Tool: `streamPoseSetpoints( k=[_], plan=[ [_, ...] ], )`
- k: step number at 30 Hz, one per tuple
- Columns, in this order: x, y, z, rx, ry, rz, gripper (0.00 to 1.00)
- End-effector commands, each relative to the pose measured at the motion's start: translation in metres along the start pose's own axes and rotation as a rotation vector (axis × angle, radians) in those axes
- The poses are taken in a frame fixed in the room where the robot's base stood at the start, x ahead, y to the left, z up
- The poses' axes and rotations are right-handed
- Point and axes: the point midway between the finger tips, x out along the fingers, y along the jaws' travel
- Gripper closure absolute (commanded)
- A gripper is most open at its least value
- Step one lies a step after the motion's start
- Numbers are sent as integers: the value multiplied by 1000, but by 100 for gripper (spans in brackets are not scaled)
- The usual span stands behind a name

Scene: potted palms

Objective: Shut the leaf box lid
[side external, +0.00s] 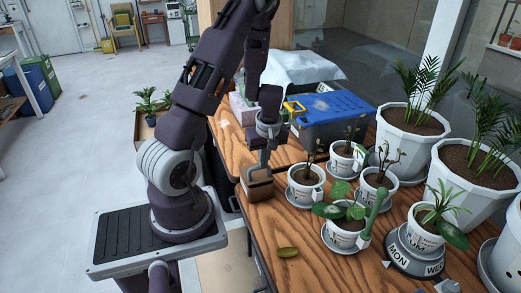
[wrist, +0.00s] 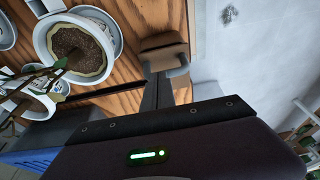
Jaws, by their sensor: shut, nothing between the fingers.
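A small brown box-like block (side external: 257,185) sits at the table's near left edge; in the wrist view it shows as a brown block (wrist: 163,48) at the end of my fingers. My gripper (side external: 262,163) points down right at its top, shut and empty; its fingers also show in the wrist view (wrist: 165,85). I cannot tell whether they touch the block. A larger grey box (side external: 325,132) with a blue lid (side external: 345,105) stands farther back, the lid lying over its top. No marking shows which is the leaf box.
Several small potted plants on saucers, such as a white pot (side external: 300,196), stand just right of my gripper. Large white planters (side external: 405,140) stand behind them. The table's left front is mostly clear.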

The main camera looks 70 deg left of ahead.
Motion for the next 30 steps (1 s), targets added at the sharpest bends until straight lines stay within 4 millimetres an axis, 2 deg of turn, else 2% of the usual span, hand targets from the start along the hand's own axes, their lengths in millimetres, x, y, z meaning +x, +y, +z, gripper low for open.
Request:
streamPoseSetpoints(
  k=[3,12,30],
  plan=[
    [6,0,11,8,65,-2,100],
    [20,-1,25,5,213,-5,100],
    [26,2,31,7,264,0,100]
  ],
)
